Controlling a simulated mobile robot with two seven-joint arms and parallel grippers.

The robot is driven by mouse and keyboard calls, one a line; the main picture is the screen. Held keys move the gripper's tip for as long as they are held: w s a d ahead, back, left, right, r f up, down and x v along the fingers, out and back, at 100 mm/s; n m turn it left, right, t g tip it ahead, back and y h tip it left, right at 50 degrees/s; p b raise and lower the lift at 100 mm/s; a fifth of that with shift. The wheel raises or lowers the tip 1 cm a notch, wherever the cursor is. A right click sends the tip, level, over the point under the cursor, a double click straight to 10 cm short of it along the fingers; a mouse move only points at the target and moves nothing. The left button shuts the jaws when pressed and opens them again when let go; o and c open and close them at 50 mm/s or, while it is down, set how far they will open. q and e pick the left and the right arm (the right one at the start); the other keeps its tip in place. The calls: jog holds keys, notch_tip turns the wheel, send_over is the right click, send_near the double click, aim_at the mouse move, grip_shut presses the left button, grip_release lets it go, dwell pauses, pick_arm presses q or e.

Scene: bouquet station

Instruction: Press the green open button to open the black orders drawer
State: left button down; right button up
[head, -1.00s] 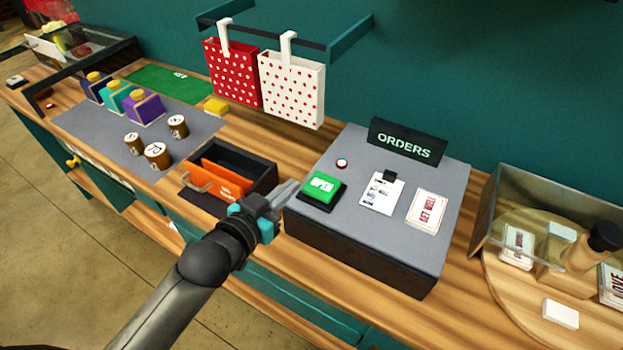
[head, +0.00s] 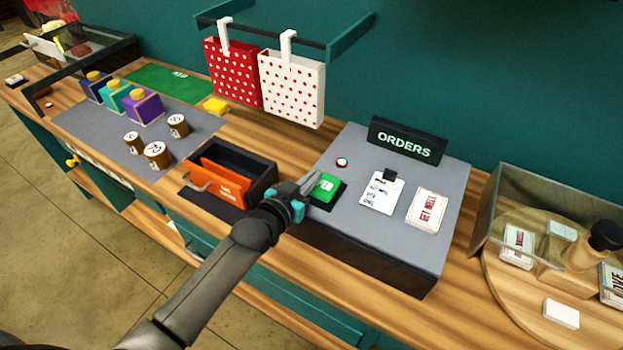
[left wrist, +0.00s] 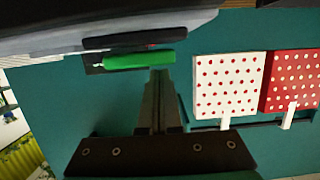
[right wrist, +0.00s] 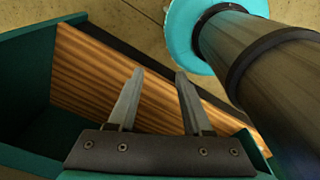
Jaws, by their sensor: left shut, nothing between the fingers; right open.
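The green open button (head: 326,186) sits on a black base at the left front of the black orders drawer (head: 368,252), a box with a grey top and an ORDERS sign (head: 405,141). The drawer front is flush; I see no gap. My left gripper (head: 312,181) is shut and empty, with its fingertips at the button's left edge. In the left wrist view the fingertips (left wrist: 158,72) are right by the green button (left wrist: 140,61); I cannot tell if they touch. My right gripper (right wrist: 154,75) is open and empty in the right wrist view, away from the drawer.
An orange-fronted box (head: 222,184) stands left of the drawer. A clipped order card (head: 382,193) and a red-lettered card stack (head: 426,209) lie on the grey top, near a small red button (head: 341,162). Dotted bags (head: 292,88) hang behind. A round wooden tray (head: 520,300) is at right.

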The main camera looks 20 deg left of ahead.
pick_arm(q)
jog(key=shift+f, duration=0.2)
notch_tip(320, 180, down, 2)
jog(key=shift+f+b, duration=0.1)
jog(key=shift+b, duration=0.5)
jog(key=shift+s, duration=0.1)
pick_arm(e)
jog(key=shift+f, duration=0.55)
pick_arm(q)
jog(key=shift+f, duration=0.1)
jog(key=shift+r+p, duration=0.45)
jog(key=shift+p, duration=0.05)
notch_tip(320, 180, up, 5)
jog(key=p, duration=0.3)
jog(key=shift+s+f, duration=0.1)
jog(key=shift+f, duration=0.1)
jog(key=v, duration=0.9)
jog(key=shift+s, duration=0.25)
pick_arm(e)
jog(key=shift+s+r, duration=0.3)
jog(key=shift+r, duration=0.65)
jog(key=shift+s+r, duration=0.3)
jog(key=shift+r, duration=0.6)
